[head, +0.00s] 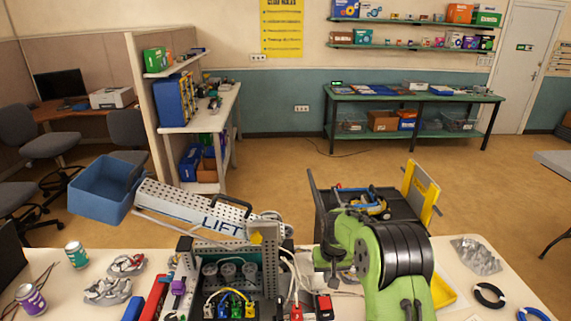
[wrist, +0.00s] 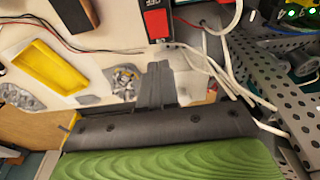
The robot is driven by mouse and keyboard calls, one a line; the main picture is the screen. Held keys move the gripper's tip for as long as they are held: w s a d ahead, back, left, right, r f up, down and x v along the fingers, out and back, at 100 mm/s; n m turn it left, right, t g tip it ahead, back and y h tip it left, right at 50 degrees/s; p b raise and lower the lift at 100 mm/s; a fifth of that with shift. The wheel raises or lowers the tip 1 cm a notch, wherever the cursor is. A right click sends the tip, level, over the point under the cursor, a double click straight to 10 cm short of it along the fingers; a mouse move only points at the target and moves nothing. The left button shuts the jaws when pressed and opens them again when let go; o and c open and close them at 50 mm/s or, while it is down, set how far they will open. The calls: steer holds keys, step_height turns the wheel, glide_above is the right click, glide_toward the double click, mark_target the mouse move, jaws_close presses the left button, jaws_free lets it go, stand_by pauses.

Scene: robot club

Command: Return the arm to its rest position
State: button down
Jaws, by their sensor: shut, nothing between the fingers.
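My green and black arm (head: 375,260) is folded over the right half of the worktable in the head view. I cannot make out my gripper's fingertips there. In the wrist view my gripper (wrist: 157,72) points at the table with its dark fingers together and nothing between them. A black and red battery pack (wrist: 157,20) lies just beyond the fingertips. White cables (wrist: 205,72) run close to their right.
A LIFT robot with a perforated arm (head: 200,208) and blue bucket (head: 103,190) stands left of my arm. A yellow tray (wrist: 45,65) and a bag of parts (wrist: 124,80) lie left of my gripper. Perforated metal (wrist: 275,85) is close on the right.

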steer(key=s+r+t, duration=0.2)
steer(key=s+r, duration=1.3)
steer(key=r, duration=0.4)
steer(key=s+r+t, duration=0.1)
steer(key=s+r, duration=0.1)
steer(key=s, duration=1.7)
steer(key=shift+s+t, duration=0.3)
steer(key=shift+t, duration=0.1)
